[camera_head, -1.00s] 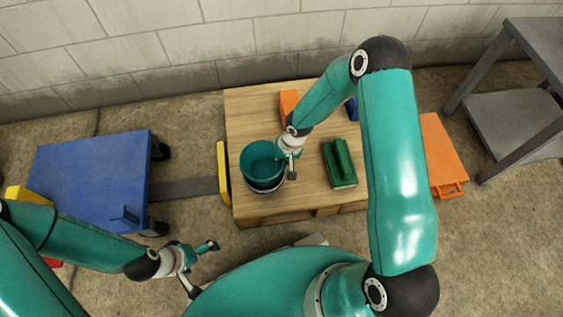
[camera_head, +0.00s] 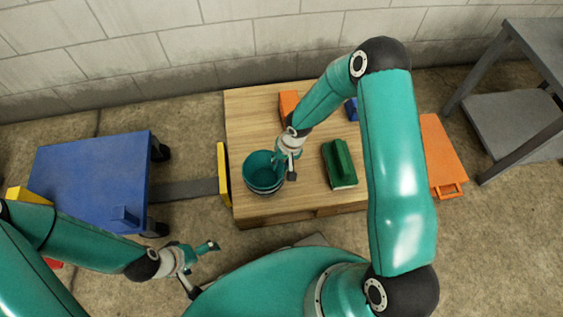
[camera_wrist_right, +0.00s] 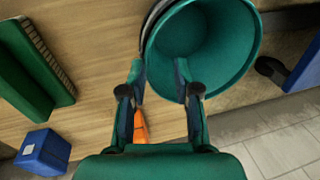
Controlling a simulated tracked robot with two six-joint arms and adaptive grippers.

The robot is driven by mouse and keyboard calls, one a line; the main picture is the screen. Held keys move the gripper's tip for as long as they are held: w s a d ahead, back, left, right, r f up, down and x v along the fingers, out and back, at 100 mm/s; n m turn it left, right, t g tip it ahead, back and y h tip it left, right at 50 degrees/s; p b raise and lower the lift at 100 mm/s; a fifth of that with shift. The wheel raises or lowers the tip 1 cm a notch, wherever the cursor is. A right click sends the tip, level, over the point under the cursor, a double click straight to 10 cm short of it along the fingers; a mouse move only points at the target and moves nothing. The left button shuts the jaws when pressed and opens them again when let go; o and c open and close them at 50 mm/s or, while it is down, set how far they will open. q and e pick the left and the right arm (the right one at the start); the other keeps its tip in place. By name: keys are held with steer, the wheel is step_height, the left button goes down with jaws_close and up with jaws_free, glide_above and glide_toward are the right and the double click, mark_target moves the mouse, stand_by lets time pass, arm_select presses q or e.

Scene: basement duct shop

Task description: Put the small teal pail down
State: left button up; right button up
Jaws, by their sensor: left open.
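The small teal pail (camera_head: 262,176) stands near the front left of the wooden top, its mouth up. A grey rounded rim (camera_head: 266,192) shows under it, and the grey edge also shows behind the pail in the right wrist view (camera_wrist_right: 149,22). My right gripper (camera_head: 283,162) is at the pail's right rim. In the right wrist view its fingers (camera_wrist_right: 160,72) stand apart, one in front of the pail's (camera_wrist_right: 205,45) inside and one beside its outer wall. My left gripper (camera_head: 205,250) is open and empty, low at the left, away from the pail.
A blue cart (camera_head: 90,180) stands left. An orange panel (camera_head: 440,150) and grey metal table (camera_head: 510,110) are right.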

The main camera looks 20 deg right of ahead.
steer(key=p+v, duration=0.4)
steer(key=v, duration=0.8)
steer(key=s+a+f+n+y, duration=0.1)
steer(key=s+a+f, duration=0.2)
steer(key=s+a, duration=0.2)
steer(key=s+a+f, duration=0.2)
steer(key=s+a, duration=0.2)
steer(key=s, duration=0.7)
steer(key=shift+a+f+n+y, duration=0.35)
steer(key=shift+a+n+y, duration=0.05)
steer(key=shift+s+r+p, duration=0.1)
steer(key=shift+s+p, duration=0.05)
steer(key=shift+p, duration=0.2)
step_height(320, 180, up, 26)
steer(key=p, duration=2.5)
steer(key=shift+f+p, duration=0.2)
steer(key=shift+p, duration=0.15)
